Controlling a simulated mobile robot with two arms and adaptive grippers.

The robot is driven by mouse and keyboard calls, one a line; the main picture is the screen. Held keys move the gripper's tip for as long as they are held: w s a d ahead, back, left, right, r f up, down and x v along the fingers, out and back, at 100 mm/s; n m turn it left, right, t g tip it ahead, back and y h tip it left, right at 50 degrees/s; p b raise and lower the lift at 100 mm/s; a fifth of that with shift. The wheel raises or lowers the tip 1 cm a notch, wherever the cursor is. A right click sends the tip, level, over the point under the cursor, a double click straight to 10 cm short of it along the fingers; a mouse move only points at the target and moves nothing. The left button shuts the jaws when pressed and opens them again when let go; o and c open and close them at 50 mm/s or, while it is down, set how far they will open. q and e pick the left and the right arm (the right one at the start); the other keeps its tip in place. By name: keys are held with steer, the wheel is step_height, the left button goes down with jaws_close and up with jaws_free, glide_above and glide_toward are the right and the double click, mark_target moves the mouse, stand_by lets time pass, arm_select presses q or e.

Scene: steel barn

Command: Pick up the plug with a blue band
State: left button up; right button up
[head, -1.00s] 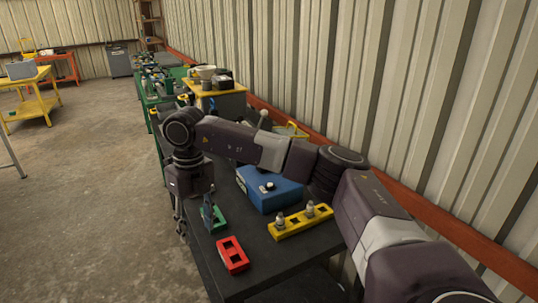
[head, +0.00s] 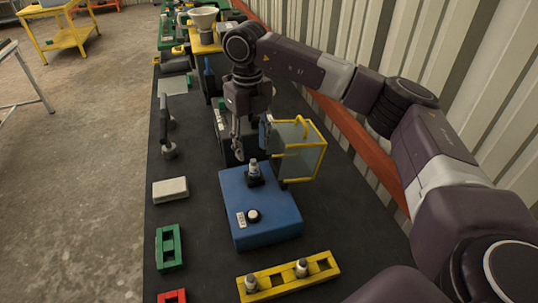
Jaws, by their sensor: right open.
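A small plug (head: 254,167) stands upright in a dark socket at the back of the blue box (head: 262,222). It looks pale with a bluish band, but is too small to be sure. Two more grey-and-white plugs, a left one (head: 250,283) and a right one (head: 301,267), stand in the yellow rack (head: 277,280) in front; their band colours are unclear. My right gripper (head: 251,145) is open and points down just behind the plug on the blue box, with no visible hold on anything. My left gripper is not in view.
A clear guard with a yellow frame (head: 322,150) stands right of the gripper, close to it. A green block (head: 169,248), a red block (head: 172,297) and a pale block (head: 170,190) lie left on the black table (head: 200,270). A corrugated wall runs along the right.

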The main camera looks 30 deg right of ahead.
mark_target(253, 160)
steer(key=shift+a+f+p, duration=0.2)
steer(key=shift+f+p, duration=0.15)
steer(key=shift+f, duration=0.45)
steer(key=shift+s+f+p, duration=0.15)
steer(key=shift+f+p, duration=0.5)
steer(key=shift+f, duration=0.2)
steer(key=f, duration=0.1)
steer(key=f+p, duration=0.1)
steer(key=f, duration=0.2)
steer(key=shift+d+p, duration=0.35)
steer(key=shift+f, duration=0.15)
steer(key=shift+a, duration=0.1)
steer(key=shift+c, duration=0.4)
steer(key=c, duration=0.5)
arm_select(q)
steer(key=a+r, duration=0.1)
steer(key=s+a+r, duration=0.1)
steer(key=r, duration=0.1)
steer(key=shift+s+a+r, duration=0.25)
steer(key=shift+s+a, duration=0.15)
arm_select(e)
jaws_close()
